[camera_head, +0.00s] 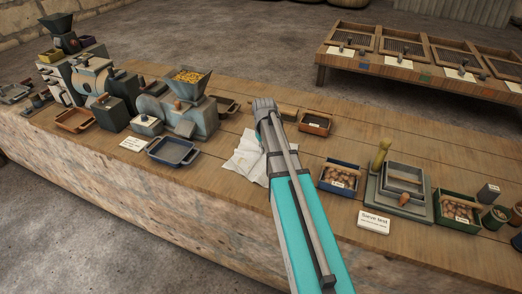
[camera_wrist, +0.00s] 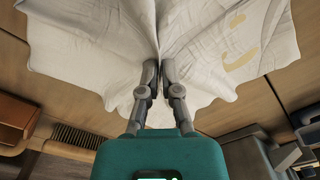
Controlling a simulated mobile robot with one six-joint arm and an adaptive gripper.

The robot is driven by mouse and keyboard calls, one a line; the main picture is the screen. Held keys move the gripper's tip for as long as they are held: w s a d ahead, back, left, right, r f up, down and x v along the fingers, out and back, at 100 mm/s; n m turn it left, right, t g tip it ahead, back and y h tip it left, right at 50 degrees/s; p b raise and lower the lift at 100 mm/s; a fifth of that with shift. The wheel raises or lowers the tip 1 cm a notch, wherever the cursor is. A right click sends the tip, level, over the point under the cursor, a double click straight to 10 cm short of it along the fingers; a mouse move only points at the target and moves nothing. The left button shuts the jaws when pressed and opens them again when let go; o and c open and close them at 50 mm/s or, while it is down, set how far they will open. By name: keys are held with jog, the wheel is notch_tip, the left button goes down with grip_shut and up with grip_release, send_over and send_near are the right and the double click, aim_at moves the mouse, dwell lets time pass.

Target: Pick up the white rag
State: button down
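The white rag (camera_head: 247,158) lies crumpled on the wooden bench, around the middle, partly hidden behind my arm. In the wrist view the rag (camera_wrist: 220,50) fills the upper middle, with folds that run together at my fingertips and a faint yellowish mark on its right side. My gripper (camera_wrist: 158,68) has its two fingertips close together with a pinch of the cloth between them. In the head view my arm hides the fingers. I cannot tell whether the rag is clear of the bench.
A blue tray (camera_head: 174,152) and a grinder with a yellow-filled hopper (camera_head: 188,84) stand left of the rag. A box of brown lumps (camera_head: 339,178) and a grey sieve stand (camera_head: 399,190) are to the right.

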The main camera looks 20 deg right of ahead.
notch_tip(320, 180, up, 8)
jog(key=p, duration=0.7)
jog(key=shift+r, duration=0.1)
notch_tip(320, 180, up, 9)
jog(key=p, duration=0.9)
jog(key=shift+p, duration=0.3)
notch_tip(320, 180, up, 9)
jog(key=p, duration=0.9)
